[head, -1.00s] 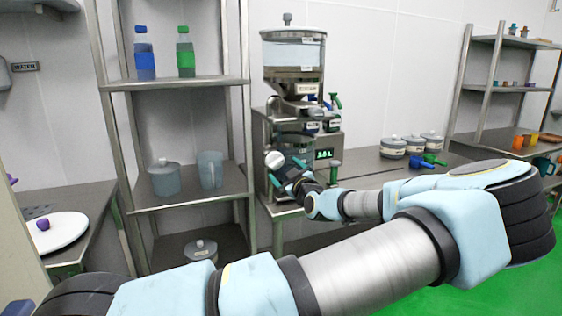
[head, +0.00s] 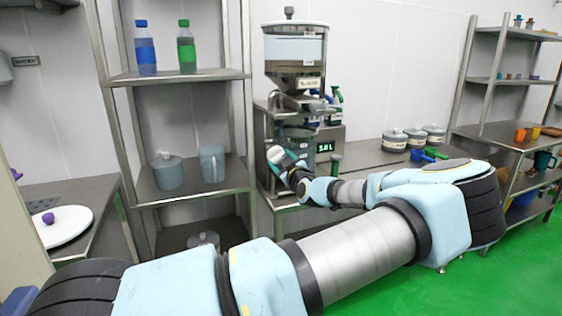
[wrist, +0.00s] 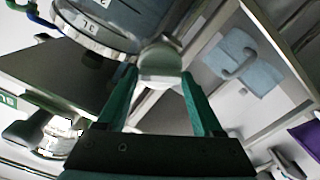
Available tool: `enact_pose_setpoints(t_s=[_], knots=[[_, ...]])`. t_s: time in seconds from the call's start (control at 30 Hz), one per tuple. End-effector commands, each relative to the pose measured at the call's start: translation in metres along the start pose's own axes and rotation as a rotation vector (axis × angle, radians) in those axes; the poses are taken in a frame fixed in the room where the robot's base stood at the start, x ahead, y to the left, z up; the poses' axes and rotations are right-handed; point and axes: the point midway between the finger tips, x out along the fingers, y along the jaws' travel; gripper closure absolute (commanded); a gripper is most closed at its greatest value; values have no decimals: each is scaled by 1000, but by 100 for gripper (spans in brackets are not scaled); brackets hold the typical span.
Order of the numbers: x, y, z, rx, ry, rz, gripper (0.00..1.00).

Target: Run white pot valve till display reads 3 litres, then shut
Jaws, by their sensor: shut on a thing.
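A steel dispenser with a clear hopper (head: 295,45) stands on the counter, with a grey pot (head: 298,145) below its outlet. The green display (head: 325,147) on the front seems to read 3.0 L, in small digits. My gripper (head: 283,160) is at the machine's front left, at a white rounded knob (head: 274,154). In the wrist view, my green fingers (wrist: 160,85) are closed on the white knob (wrist: 160,62), beside the labelled pot (wrist: 95,28). The knob's link to the pot is hidden, so I cannot tell the valve's setting.
A steel rack (head: 200,76) at left holds blue and green bottles, a lidded pot (head: 167,172) and a jug (head: 212,164). Several lidded pots (head: 396,139) stand on the right counter. A green handle (head: 336,160) is right of my gripper. Green floor is clear at right.

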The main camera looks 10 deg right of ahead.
Motion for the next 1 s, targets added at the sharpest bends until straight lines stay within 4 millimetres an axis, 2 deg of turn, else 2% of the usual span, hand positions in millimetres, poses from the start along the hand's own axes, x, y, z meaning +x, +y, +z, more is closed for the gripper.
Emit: enact_pose_setpoints(t_s=[0.07,0.43,0.73,1.0], knots=[[0,0,0,0,0,-1,46],[0,0,0,0,0,-1,88],[0,-2,2,42,0,-1,88],[0,-3,4,205,-1,-1,88]])
